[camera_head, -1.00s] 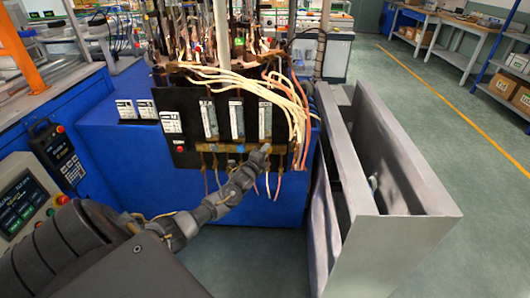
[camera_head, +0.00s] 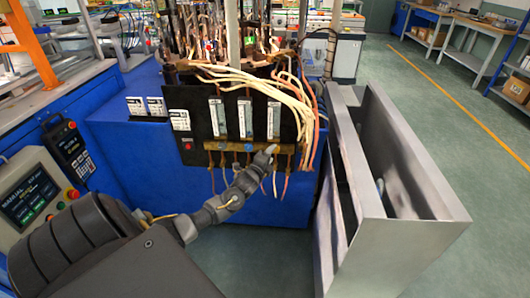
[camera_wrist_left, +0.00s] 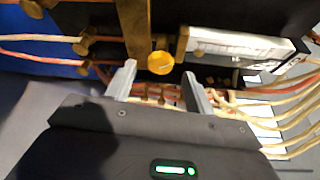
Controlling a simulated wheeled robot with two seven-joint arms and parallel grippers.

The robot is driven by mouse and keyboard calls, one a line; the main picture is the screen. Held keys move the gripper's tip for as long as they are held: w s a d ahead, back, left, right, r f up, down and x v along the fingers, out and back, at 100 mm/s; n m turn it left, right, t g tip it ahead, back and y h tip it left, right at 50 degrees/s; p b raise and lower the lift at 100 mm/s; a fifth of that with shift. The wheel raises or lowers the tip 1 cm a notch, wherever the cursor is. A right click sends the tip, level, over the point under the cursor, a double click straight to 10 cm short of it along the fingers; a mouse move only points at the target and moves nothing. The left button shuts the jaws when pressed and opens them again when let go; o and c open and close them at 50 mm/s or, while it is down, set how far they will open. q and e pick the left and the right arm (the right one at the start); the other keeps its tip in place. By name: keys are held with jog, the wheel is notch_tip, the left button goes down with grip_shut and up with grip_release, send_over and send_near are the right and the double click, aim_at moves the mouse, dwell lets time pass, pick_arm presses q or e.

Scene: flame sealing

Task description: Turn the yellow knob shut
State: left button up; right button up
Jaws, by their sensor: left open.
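The yellow knob (camera_wrist_left: 160,63) shows in the left wrist view as a round face beside a brass bar. My left gripper (camera_wrist_left: 159,70) is open, with one fingertip on each side of the knob. Whether the fingers touch it I cannot tell. In the head view my left gripper (camera_head: 268,152) is at the right end of the brass bar (camera_head: 234,145), below the rightmost flow tube (camera_head: 273,120). There the gripper hides the yellow knob. My right gripper is not in view.
A blue knob (camera_head: 248,147) is on the bar to the left of my gripper. Pale hoses (camera_head: 290,95) hang at the panel's right. A grey metal frame (camera_head: 400,240) stands at the right. A control screen (camera_head: 28,200) is at the left.

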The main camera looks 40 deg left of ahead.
pick_arm(q)
jog(key=v, duration=0.8)
jog(key=shift+d, duration=0.15)
